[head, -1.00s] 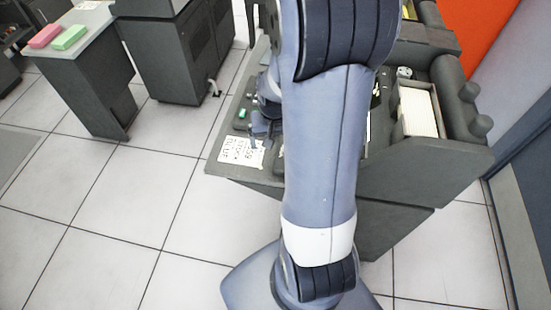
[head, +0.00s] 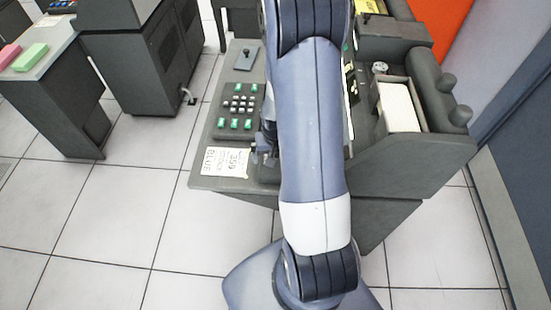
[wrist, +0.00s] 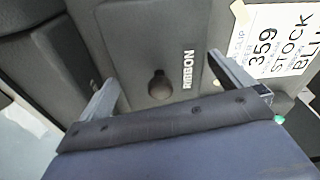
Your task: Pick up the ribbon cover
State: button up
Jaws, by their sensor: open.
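The ribbon cover (wrist: 180,32) is a dark grey panel marked "RIBBON" in white, with a round dark knob (wrist: 160,85) on it. My gripper (wrist: 161,72) is open over the cover in the wrist view, one finger to each side of the knob. I cannot tell whether the fingertips touch the panel. In the head view my arm hides most of the gripper and the cover.
A white card reading "359 STOCK" (wrist: 285,40) lies right of the cover and shows in the head view (head: 226,161). A keypad (head: 238,105) with green and white keys sits behind it. A tray of cards (head: 400,105) is on the machine's right.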

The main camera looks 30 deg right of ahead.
jog(key=shift+f, duration=0.55)
jog(key=c, duration=0.7)
jog(key=shift+r, duration=0.1)
jog(key=shift+c, duration=0.2)
notch_tip(320, 180, up, 9)
jog(key=shift+w+r, duration=0.1)
jog(key=shift+r+p, duration=1.3)
jog(key=shift+r, duration=0.5)
